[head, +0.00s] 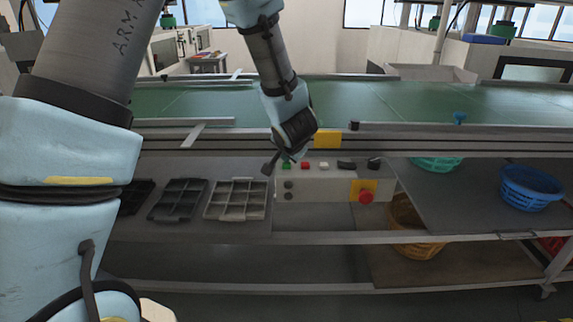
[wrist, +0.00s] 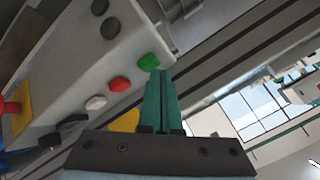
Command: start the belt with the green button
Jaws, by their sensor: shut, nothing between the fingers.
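The green button (wrist: 149,62) sits on the sloped top of a light grey control box (head: 320,187), at the end of a row of controls. In the wrist view my gripper (wrist: 160,75) is shut and empty, its teal fingertips right beside the green button. I cannot tell whether they touch it. In the head view the green button (head: 286,165) shows just right of my gripper (head: 270,166), partly close behind the fingers. The belt (head: 390,103) is a wide green surface behind the box.
A red button (head: 305,165) and a white button (head: 323,166) stand close to the green one. A red emergency stop (head: 366,197) is at the right. Divided trays (head: 235,199) lie left of the box; a blue basket (head: 531,187) stands right. A metal rail runs above.

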